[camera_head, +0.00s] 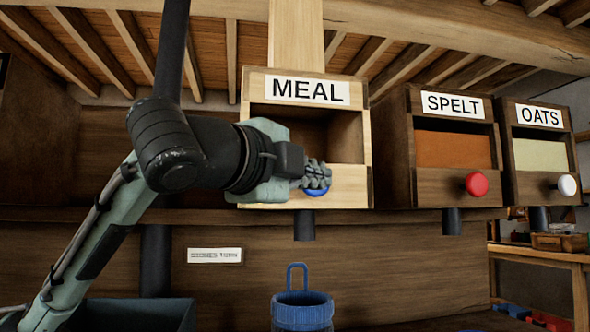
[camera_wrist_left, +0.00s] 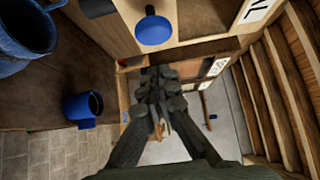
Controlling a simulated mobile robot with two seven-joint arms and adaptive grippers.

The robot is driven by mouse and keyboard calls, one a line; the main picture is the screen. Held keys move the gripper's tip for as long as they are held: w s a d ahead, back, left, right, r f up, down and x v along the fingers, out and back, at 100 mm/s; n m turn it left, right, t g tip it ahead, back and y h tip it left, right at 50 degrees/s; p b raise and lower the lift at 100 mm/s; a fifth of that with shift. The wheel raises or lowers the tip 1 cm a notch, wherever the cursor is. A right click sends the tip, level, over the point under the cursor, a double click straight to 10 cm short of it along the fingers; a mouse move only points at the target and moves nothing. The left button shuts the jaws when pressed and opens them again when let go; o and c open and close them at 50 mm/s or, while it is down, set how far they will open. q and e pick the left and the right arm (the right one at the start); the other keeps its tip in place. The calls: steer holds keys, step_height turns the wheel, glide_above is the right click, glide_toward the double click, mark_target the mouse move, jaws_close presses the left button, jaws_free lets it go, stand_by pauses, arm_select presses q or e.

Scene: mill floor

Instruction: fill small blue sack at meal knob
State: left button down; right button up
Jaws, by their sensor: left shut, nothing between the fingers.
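The blue meal knob (camera_head: 316,192) is on the front of the MEAL bin (camera_head: 353,187); it also shows in the left wrist view (camera_wrist_left: 154,30). My left gripper (camera_head: 316,174) is shut and empty. It overlaps the knob in the head view, but the left wrist view shows the fingers (camera_wrist_left: 160,85) apart from it. A blue sack (camera_head: 302,312) with a loop stands below the meal spout (camera_head: 304,227), its bottom cut off. A blue sack-like container (camera_wrist_left: 25,35) is at the upper left of the wrist view. Its contents are hidden. My right gripper is not in view.
The SPELT bin (camera_head: 455,185) with a red knob (camera_head: 476,184) and the OATS bin (camera_head: 533,187) with a white knob (camera_head: 567,185) stand to the right. Another blue container (camera_wrist_left: 82,107) shows in the wrist view. A wooden table (camera_head: 575,258) is at far right.

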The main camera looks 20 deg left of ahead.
mark_target(305, 191)
arm_select(q)
steer(key=w+a, duration=0.1)
steer(key=w, duration=0.1)
steer(key=w+a, duration=0.1)
steer(key=shift+w, duration=0.4)
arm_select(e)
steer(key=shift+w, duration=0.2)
arm_select(q)
steer(key=shift+w+a+p, duration=0.7)
steer(key=shift+w+a, duration=0.35)
steer(key=shift+w, duration=0.3)
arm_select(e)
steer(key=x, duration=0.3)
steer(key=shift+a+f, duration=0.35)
arm_select(q)
steer(key=shift+a+r, duration=0.1)
stand_by(0.7)
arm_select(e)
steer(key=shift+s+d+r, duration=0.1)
